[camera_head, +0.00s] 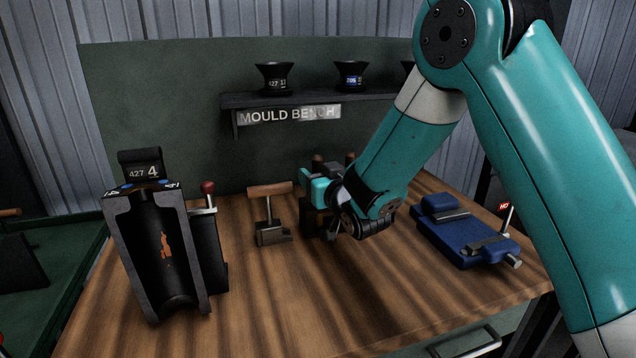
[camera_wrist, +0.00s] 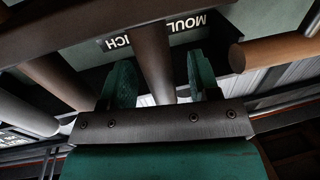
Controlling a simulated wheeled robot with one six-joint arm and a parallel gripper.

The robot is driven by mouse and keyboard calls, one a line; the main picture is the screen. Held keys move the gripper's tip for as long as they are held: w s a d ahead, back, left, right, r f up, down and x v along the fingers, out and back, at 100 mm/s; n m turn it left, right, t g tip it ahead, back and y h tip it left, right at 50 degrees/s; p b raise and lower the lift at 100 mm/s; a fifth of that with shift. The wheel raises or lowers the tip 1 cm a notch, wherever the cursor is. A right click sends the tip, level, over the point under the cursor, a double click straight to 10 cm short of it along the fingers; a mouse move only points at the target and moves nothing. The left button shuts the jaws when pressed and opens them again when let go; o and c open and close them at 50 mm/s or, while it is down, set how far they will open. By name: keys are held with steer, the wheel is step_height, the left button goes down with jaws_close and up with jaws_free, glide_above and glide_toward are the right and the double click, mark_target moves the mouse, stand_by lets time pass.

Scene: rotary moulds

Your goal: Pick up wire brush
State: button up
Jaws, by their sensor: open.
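My gripper (camera_head: 318,183) is over the middle of the wooden bench, in front of a dark rack (camera_head: 312,222) that it partly covers. In the wrist view its two teal fingers (camera_wrist: 162,82) are apart, with a dark brown rod-like handle (camera_wrist: 153,55) showing between them; I cannot tell whether they touch it. Wooden handle ends (camera_head: 350,158) show behind the gripper in the head view. No bristles show, so I cannot tell which handle belongs to the wire brush. A T-handled wooden tool (camera_head: 268,190) stands upright in a dark block left of my gripper.
An open dark mould (camera_head: 122,240) with a red-knobbed lever (camera_head: 207,188) stands on the left. A blue clamp-like fixture (camera_head: 460,240) with a red tag lies at right. A shelf (camera_head: 230,102) with black funnel-shaped holders is behind. The front middle of the bench (camera_head: 320,300) is clear.

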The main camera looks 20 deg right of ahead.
steer(key=shift+w+a, duration=0.15)
steer(key=shift+w, duration=0.8)
steer(key=shift+c, duration=0.5)
steer(key=c, duration=0.9)
